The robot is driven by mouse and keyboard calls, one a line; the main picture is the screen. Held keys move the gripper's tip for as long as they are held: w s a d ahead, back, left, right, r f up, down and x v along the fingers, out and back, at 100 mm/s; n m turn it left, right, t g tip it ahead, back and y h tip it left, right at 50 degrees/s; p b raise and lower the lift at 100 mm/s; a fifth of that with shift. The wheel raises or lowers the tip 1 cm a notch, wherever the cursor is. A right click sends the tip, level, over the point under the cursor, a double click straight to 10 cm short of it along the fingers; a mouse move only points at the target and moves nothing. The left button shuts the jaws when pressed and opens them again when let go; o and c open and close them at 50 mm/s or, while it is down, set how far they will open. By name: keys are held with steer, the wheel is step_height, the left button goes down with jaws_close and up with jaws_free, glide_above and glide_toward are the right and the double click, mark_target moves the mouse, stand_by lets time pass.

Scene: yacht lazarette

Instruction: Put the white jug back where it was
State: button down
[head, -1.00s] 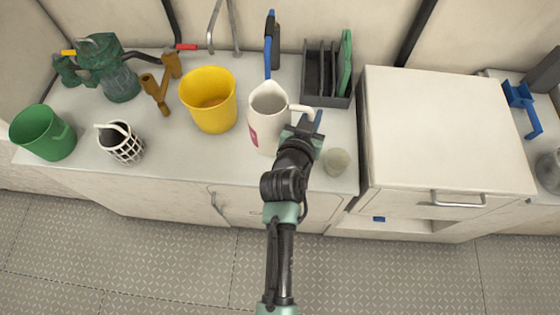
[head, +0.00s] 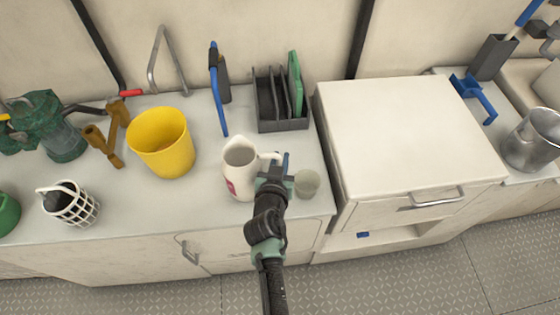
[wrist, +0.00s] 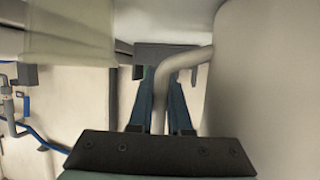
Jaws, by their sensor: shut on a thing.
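The white jug (head: 238,178) is upright at the counter's front middle, with a red mark low on its side. Its handle points right, towards my gripper (head: 277,168). In the wrist view the jug's pale wall (wrist: 262,75) fills the right side, and its handle stands between the fingers of my gripper (wrist: 165,105). My gripper is shut on the handle. I cannot tell whether the jug's base touches the counter.
A pale cup (head: 307,184) stands close right of my gripper. A yellow bucket (head: 162,145) is left of the jug, with a blue-handled brush (head: 218,95) and a dark rack (head: 283,118) behind. A white cabinet (head: 405,135) rises at right. Bare counter (head: 180,205) shows front left.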

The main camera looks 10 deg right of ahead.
steer(key=c, duration=0.9)
jaws_free()
steer(key=shift+f, duration=0.1)
steer(key=shift+o, duration=0.2)
